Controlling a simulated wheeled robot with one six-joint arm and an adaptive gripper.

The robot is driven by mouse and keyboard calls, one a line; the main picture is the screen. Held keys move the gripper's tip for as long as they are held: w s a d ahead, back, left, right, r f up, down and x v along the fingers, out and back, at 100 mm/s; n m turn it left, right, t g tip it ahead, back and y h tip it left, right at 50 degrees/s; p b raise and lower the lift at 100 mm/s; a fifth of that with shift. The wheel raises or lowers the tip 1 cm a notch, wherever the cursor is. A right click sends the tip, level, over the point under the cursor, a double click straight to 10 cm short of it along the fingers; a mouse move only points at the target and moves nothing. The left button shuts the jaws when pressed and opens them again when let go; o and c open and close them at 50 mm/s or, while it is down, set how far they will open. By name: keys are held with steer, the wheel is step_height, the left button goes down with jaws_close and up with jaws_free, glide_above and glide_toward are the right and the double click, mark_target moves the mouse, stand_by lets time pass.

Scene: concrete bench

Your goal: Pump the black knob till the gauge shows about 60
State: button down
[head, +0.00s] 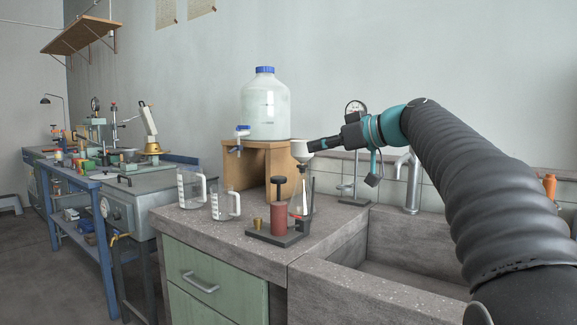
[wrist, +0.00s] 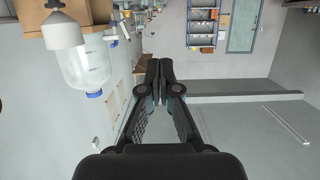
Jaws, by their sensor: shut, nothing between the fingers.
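A red cylinder (head: 284,220) stands on a dark base at the front of the bench. A short rod rises from it to a small dark knob (head: 279,180), which looks like the black knob. A round gauge (head: 356,106) stands on a stand behind my arm; its reading is too small to tell. My gripper (head: 311,146) is above and right of the knob, apart from it, pointing left with its tip close to a white funnel-shaped piece (head: 301,150). In the wrist view my gripper (wrist: 160,75) has its fingers together and empty; the knob is not seen there.
Two clear measuring jugs (head: 224,204) stand left of the cylinder. A big bottle with a blue cap (head: 265,105) sits on a wooden stand (head: 258,165) behind. A sink basin (head: 390,265) and tap (head: 412,185) are at right. A cluttered blue bench (head: 90,180) is at left.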

steer(key=p, duration=0.2)
glide_above(284, 178)
step_height(284, 178, down, 3)
steer(key=shift+w+a+r, duration=0.15)
steer(key=shift+r, duration=0.05)
steer(key=f, duration=0.1)
steer(key=f+b, duration=0.1)
steer(key=shift+d+f, duration=0.2)
steer(key=shift+f, duration=0.8)
step_height(284, 178, down, 4)
steer(key=b, duration=0.5)
steer(key=shift+f, duration=0.15)
step_height(284, 178, up, 4)
steer(key=p, duration=0.2)
steer(key=shift+p, duration=0.35)
steer(key=b+v, duration=0.1)
steer(key=v, duration=0.9)
steer(key=shift+r, duration=0.25)
